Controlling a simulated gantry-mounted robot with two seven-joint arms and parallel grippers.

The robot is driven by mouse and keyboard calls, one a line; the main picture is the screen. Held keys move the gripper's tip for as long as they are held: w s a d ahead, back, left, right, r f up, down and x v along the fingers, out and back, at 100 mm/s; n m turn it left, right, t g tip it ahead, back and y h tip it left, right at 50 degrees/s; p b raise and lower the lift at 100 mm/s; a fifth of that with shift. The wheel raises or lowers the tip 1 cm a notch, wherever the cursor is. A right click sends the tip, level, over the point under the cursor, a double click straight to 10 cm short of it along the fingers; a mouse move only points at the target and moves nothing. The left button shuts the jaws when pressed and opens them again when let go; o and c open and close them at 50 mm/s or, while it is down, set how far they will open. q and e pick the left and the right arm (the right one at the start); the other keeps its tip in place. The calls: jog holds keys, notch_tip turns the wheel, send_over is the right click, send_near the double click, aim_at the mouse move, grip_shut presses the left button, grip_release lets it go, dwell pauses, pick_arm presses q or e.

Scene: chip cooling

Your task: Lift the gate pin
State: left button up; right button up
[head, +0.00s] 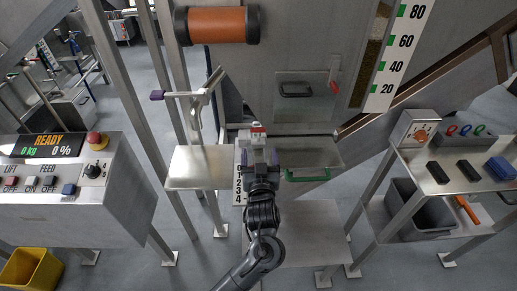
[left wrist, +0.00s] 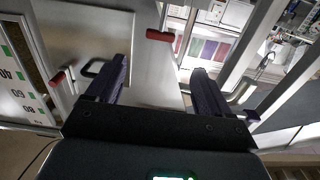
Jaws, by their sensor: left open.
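My left gripper (head: 259,153) is open in the middle of the head view, in front of the steel machine. The left wrist view shows its two purple-padded fingers (left wrist: 158,68) spread apart with nothing held between them. A small red-topped pale part (head: 257,129) shows just beyond the fingers in the head view. In the left wrist view a red grip (left wrist: 160,35) lies just beyond the gap between the fingertips, apart from them. I cannot tell for sure which part is the gate pin. My right gripper is not in view.
A numbered white strip (head: 239,182) is left of the gripper. A steel shelf (head: 190,170) and purple-tipped lever (head: 157,95) stand to the left. A control console (head: 75,205) is at far left.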

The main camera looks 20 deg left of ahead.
pick_arm(q)
jog(key=b, duration=0.1)
send_near(258, 130)
jog(key=x, duration=0.3)
jog(key=b+x, duration=0.1)
jog(key=x, duration=0.3)
jog(key=shift+w, duration=0.15)
jog(key=shift+w+a+b, duration=0.25)
jog(key=shift+w+b, duration=0.1)
jog(key=shift+w, duration=0.2)
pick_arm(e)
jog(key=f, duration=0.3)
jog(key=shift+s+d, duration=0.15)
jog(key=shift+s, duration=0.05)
